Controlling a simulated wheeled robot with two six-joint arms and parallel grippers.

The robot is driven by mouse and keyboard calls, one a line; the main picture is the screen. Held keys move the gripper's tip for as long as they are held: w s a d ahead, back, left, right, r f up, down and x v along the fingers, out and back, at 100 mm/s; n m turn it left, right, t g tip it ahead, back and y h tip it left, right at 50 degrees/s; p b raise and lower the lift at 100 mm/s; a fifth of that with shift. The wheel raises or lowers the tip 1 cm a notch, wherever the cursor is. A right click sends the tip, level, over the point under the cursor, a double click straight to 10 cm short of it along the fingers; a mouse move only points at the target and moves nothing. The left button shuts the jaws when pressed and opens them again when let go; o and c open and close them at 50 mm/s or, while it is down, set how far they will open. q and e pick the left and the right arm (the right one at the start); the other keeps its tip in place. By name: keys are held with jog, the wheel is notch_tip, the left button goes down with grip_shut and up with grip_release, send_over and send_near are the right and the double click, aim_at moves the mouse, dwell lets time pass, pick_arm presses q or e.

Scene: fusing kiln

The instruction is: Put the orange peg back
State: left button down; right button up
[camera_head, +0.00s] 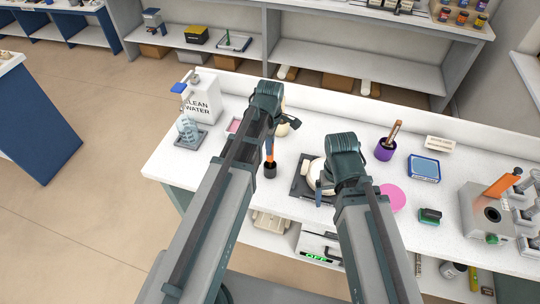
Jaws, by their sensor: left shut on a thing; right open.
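My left gripper (273,131) is over the left part of the white worktop. It is shut on a slim orange peg (269,149), which hangs upright below it; the arm hides its upper part. A small black cylindrical piece (270,171) is at the peg's lower end; I cannot tell whether it is part of the peg or a holder under it. My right gripper (327,187) is open, over or beside a round cream piece (314,171) on a dark square plate (300,188). The wrist hides part of both.
A purple cup (384,152) with a brown stick, a blue tray (424,168), a pink disc (392,197) and a green-black block (430,216) lie right. A grey machine (480,215) with an orange bar (502,186) stands far right. A CLEAN WATER box (204,100) stands left.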

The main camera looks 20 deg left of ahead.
aim_at(270, 161)
pick_arm(q)
jog(key=shift+f+b, duration=1.7)
jog(key=shift+f, duration=0.15)
jog(key=shift+f, duration=0.15)
jog(key=c, duration=0.8)
grip_release()
